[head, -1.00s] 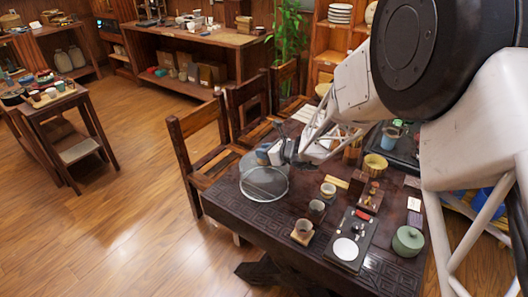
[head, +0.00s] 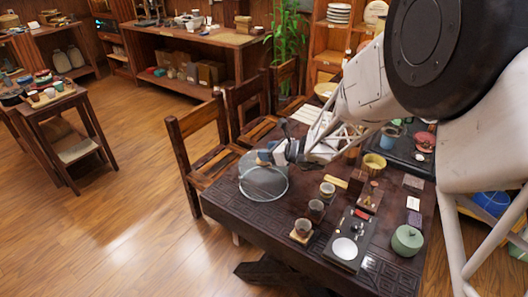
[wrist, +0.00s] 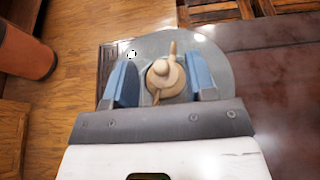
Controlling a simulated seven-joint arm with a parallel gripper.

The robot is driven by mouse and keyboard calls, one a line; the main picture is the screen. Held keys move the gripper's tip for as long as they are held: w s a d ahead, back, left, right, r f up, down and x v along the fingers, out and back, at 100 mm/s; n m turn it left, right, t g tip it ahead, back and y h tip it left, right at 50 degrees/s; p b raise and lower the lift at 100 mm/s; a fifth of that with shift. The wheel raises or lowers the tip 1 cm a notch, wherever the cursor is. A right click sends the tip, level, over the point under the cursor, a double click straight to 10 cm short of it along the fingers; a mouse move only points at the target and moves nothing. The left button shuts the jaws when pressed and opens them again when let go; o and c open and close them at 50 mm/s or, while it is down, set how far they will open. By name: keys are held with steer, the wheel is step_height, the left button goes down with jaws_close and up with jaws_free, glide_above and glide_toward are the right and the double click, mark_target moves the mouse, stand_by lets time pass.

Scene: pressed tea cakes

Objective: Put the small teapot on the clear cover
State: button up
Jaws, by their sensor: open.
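The clear cover (head: 265,186) is a round glass dome on the near left corner of the dark table, and its disc also shows in the wrist view (wrist: 222,70). The small teapot (wrist: 165,78) is tan with a round lid and knob. From above it lies over the middle of the cover and looks to rest on top of it. My gripper (wrist: 163,82) is open, with one blue finger on each side of the teapot and visible gaps between. In the head view my gripper (head: 270,156) is just above the cover, and the teapot is mostly hidden.
Several small cups (head: 316,208), a black tray with a white disc (head: 345,248) and a green lidded jar (head: 407,240) stand right of the cover. A yellow bowl (head: 375,163) is farther back. Wooden chairs (head: 200,150) line the left table edge.

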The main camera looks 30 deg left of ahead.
steer(key=v, duration=0.9)
steer(key=shift+d+r, duration=0.15)
steer(key=shift+d, duration=0.2)
stand_by(0.5)
steer(key=s+d+r+n+h, duration=0.2)
steer(key=s+d+r+n, duration=0.15)
steer(key=d, duration=0.45)
steer(key=s+d+r+n+h, duration=0.1)
steer(key=s+d+r+n, duration=0.15)
steer(key=d+r, duration=0.35)
steer(key=s+d+r+n+h, duration=0.2)
steer(key=s+d+r+n, duration=0.1)
steer(key=d, duration=0.6)
steer(key=s+d+r+n+t+h, duration=0.1)
steer(key=s+d+n+h, duration=0.2)
steer(key=s+d, duration=0.4)
steer(key=s+d+r+n+h, duration=0.2)
steer(key=s+d, duration=0.4)
steer(key=d, duration=0.6)
steer(key=s+d+r+n+t+h, duration=0.1)
steer(key=s+d+n+h, duration=0.2)
steer(key=s+d, duration=0.4)
steer(key=d, duration=0.3)
steer(key=shift+s+d+r+n+t+h, duration=0.25)
steer(key=shift+s+r+n+t+h, duration=0.05)
steer(key=shift+r+n+h, duration=0.1)
